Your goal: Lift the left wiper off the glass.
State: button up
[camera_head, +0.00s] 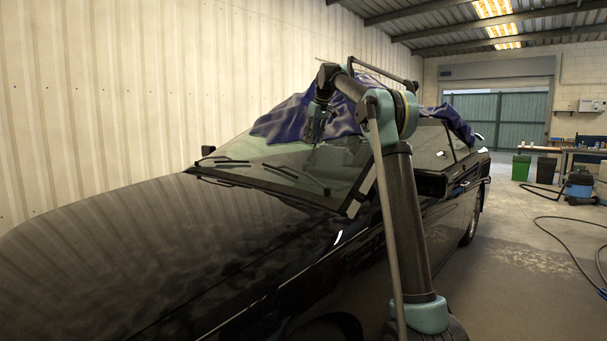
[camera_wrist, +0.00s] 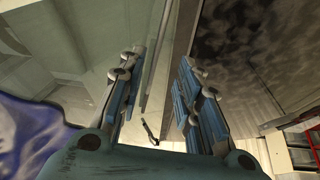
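A black car (camera_head: 180,225) fills the left and middle of the head view. Its windshield (camera_head: 345,152) carries a wiper at the picture's left (camera_head: 232,162) and another further right (camera_head: 285,172); both appear to lie low on the glass. My gripper (camera_head: 316,138) hangs pointing down in front of the windshield, seemingly above the glass. In the wrist view my gripper (camera_wrist: 158,65) has its fingers wide apart. A thin wiper-like strip (camera_wrist: 165,48) and a small dark hooked piece (camera_wrist: 150,133) show between the fingers, with no contact visible. I cannot tell which wiper this is.
A blue cloth (camera_head: 285,118) drapes over the roof and upper windshield, and shows in the wrist view (camera_wrist: 25,130). A pale corrugated wall (camera_head: 100,90) stands beyond the car. Open floor, with a hose (camera_head: 565,222) and a blue vacuum (camera_head: 579,187), lies right.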

jog(key=x, duration=1.7)
jog(key=shift+w+a+f, duration=0.2)
jog(key=shift+w+a, duration=0.2)
jog(key=shift+w, duration=0.05)
